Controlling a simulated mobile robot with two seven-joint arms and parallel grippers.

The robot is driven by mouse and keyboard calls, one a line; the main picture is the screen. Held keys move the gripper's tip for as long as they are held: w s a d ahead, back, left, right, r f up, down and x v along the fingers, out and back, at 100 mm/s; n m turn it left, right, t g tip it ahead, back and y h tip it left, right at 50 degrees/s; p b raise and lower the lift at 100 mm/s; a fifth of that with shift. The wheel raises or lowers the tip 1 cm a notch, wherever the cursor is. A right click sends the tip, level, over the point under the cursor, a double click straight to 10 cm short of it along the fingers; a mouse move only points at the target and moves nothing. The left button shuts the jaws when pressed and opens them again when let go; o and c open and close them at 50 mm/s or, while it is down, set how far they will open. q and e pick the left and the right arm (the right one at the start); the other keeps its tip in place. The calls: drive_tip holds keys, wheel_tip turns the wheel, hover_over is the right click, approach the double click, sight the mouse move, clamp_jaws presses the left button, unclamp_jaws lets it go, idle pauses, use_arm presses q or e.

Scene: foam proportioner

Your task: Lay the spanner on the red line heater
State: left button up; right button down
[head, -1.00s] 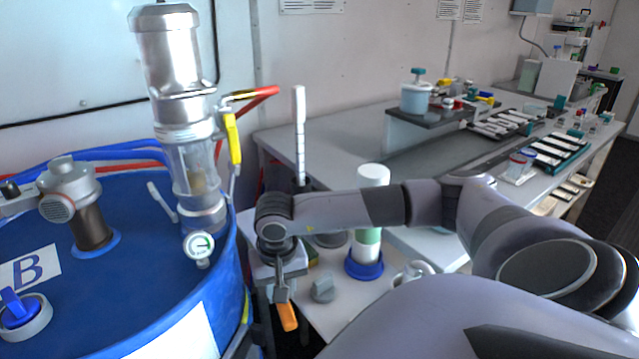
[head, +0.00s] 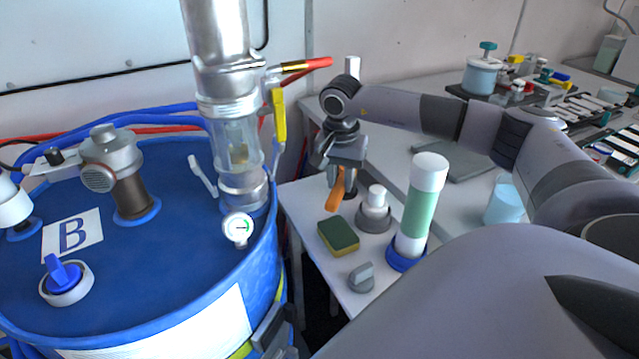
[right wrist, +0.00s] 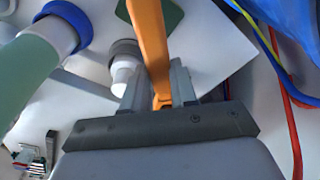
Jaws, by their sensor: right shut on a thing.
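My right gripper (head: 341,172) is shut on an orange tool (head: 336,193), seemingly the spanner. It holds the tool pointing down, above the back of the small white table, beside the blue drum. In the right wrist view the orange tool (right wrist: 149,38) stands out from between the fingers of the gripper (right wrist: 158,90); its gripped end is partly hidden. I cannot pick out the red line heater for certain. A red-handled lever (head: 305,66) sits on the metal pump on the drum. My left gripper is not in view.
The blue drum marked B (head: 170,260) fills the left, with the metal pump (head: 238,150) rising from it. On the small table stand a green-and-yellow sponge (head: 338,237), a grey knob (head: 361,277), a white-capped fitting (head: 375,210) and a green-and-white cylinder (head: 420,205).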

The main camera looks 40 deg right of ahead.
drive_tip(key=w+d, duration=0.4)
drive_tip(key=w, duration=0.8)
drive_tip(key=b, duration=0.7)
hover_over(315, 199)
wheel_tip(315, 199, down, 8)
drive_tip(key=shift+s+a, duration=0.1)
drive_tip(key=shift+a, duration=0.05)
drive_tip(key=shift+f+b, duration=1.4)
drive_tip(key=shift+f, duration=0.85)
drive_tip(key=c, duration=0.9)
unclamp_jaws()
drive_tip(key=shift+r, duration=0.1)
drive_tip(key=shift+r, duration=0.1)
